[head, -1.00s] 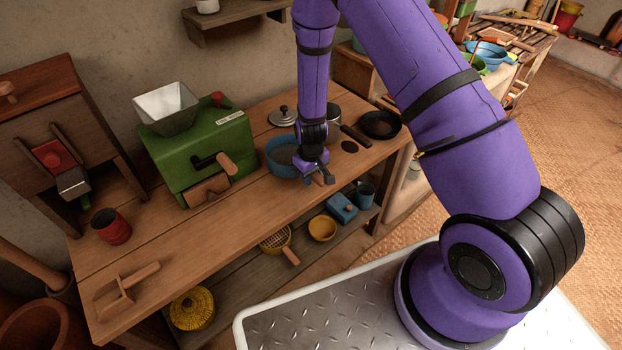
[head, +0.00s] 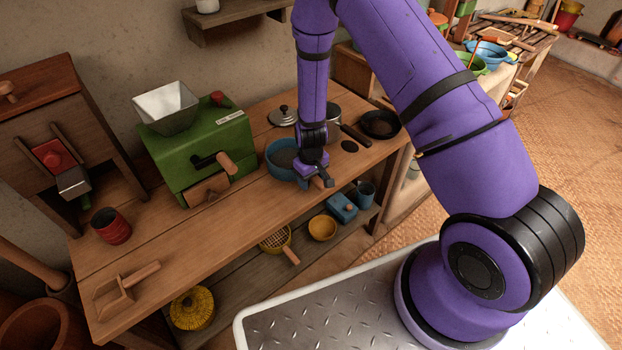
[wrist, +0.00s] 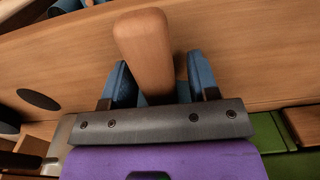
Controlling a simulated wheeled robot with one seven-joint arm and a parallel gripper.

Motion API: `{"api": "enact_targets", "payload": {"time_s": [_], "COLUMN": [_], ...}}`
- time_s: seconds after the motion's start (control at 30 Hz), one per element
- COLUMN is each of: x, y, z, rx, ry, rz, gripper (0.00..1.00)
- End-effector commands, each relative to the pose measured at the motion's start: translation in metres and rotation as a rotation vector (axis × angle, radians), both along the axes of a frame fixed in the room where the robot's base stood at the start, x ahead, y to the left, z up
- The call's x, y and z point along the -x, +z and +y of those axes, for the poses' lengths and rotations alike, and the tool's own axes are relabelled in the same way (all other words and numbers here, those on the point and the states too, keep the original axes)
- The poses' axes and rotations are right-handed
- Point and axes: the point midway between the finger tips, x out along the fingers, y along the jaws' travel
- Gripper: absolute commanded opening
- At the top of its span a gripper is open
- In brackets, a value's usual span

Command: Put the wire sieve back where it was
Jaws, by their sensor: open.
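A wooden handle (wrist: 146,45) with a rounded end lies between my fingers in the wrist view. My gripper (wrist: 161,84) is open around the handle, with a gap on each side. In the head view my gripper (head: 321,180) is at the table's front edge, just right of the blue vessel, and hides part of it. A yellow sieve (head: 274,239) with a wooden handle is on the lower shelf.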

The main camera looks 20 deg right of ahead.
Motion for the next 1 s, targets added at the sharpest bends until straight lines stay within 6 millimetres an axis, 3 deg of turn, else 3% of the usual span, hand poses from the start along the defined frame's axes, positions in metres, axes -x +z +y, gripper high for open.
{"api": "enact_targets", "payload": {"time_s": [0.6, 0.8, 1.0], "x": [0.000, 0.000, 0.000], "y": [0.097, 0.114, 0.119], "z": [0.000, 0.000, 0.000], "rx": [0.000, 0.000, 0.000], "ry": [0.001, 0.001, 0.000], "rz": [-0.003, -0.001, -0.001], "gripper": [0.55, 0.55, 0.55]}}
